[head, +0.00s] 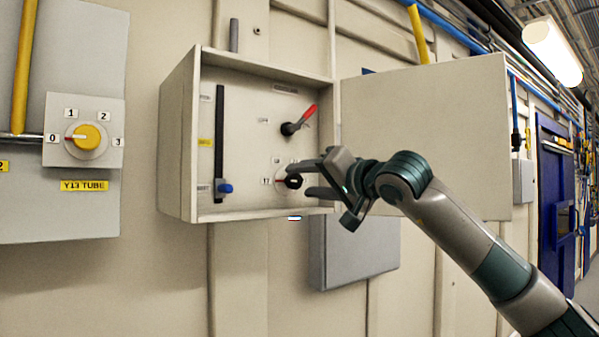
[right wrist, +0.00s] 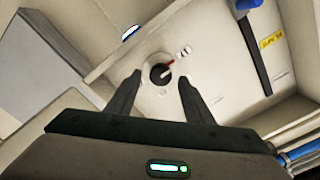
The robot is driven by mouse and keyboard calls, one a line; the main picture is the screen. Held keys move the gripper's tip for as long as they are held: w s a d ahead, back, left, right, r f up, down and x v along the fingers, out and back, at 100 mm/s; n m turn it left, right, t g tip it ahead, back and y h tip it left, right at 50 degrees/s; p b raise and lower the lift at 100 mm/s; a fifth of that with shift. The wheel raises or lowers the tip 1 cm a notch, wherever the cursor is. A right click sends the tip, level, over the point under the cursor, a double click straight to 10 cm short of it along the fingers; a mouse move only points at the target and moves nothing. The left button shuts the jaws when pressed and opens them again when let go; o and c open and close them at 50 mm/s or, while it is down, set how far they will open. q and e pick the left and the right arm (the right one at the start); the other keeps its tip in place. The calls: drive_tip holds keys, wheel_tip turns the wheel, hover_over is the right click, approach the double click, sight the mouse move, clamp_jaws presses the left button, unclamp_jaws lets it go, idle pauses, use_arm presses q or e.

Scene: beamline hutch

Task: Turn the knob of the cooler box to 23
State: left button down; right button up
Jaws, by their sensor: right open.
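The cooler box (head: 190,150) is an open cream wall box. Its black knob (head: 293,181) sits low on the right of the back panel, with a red pointer towards a label that looks like 17. The knob also shows in the right wrist view (right wrist: 160,74), ahead of the fingertips. My right gripper (head: 322,178) is open at the box's right side, its fingers pointing at the knob. In the right wrist view the fingers (right wrist: 160,80) appear on either side of the knob, with no clear contact. Other dial numbers are too small or hidden. My left gripper is out of view.
A red-handled lever (head: 299,120) sits above the knob, and a slider with a blue grip (head: 224,187) is at left. The open door (head: 430,135) extends right. A grey box (head: 355,250) is below. A yellow knob (head: 87,137) is on the left panel.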

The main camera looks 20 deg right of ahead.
drive_tip(key=shift+p+x, duration=0.35)
drive_tip(key=shift+x, duration=1)
drive_tip(key=c, duration=1)
drive_tip(key=shift+c, duration=0.2)
